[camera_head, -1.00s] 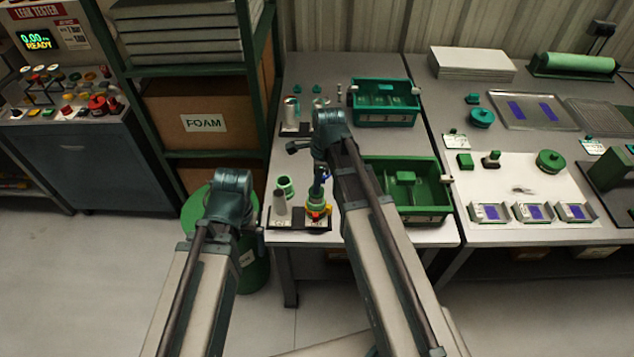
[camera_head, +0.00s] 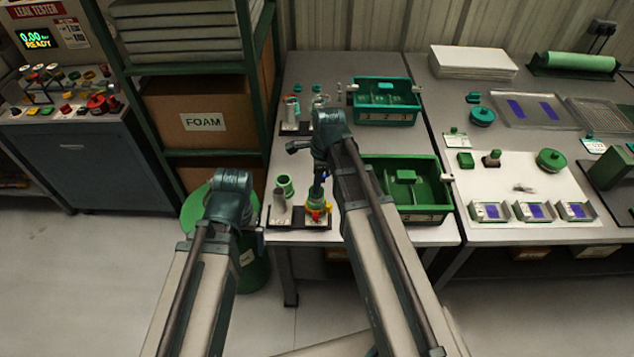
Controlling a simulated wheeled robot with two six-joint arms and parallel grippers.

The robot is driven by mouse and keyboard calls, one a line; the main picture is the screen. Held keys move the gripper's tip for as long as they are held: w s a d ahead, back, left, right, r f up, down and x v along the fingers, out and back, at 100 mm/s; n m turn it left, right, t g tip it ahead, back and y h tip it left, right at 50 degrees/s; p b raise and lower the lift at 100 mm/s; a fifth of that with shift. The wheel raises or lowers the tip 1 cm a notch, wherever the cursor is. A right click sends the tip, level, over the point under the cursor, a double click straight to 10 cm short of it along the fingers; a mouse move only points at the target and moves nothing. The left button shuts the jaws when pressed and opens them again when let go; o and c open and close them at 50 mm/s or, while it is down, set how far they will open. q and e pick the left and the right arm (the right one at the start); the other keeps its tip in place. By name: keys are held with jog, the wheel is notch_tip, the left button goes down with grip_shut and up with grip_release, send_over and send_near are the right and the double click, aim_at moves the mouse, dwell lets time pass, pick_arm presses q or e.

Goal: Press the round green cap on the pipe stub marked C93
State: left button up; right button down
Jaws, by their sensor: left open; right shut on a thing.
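A black stand (camera_head: 299,224) at the front left of the near bench carries two upright pieces with small labels too small to read. The left one is a bare grey pipe stub (camera_head: 280,208). My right gripper (camera_head: 317,198) points down at the right one and is shut on a green round piece (camera_head: 316,208), with yellow and red parts around it. The fingers and arm hide most of that stub, and I cannot tell whether the green piece is seated. A green cup-like piece (camera_head: 285,185) stands behind the grey stub. My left gripper (camera_head: 257,233) is open, left of the bench edge and mostly hidden by its wrist.
A green bin (camera_head: 440,215) lies just right of my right arm, with a teal bin (camera_head: 384,120) behind. Another black stand (camera_head: 290,131) with small parts is further back. A green drum (camera_head: 250,275) stands on the floor behind my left arm.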

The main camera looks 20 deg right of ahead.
jog(key=shift+f, duration=0.1)
jog(key=shift+c, duration=1.8)
grip_release()
notch_tip(320, 180, up, 8)
jog(key=p, duration=0.8)
grip_shut()
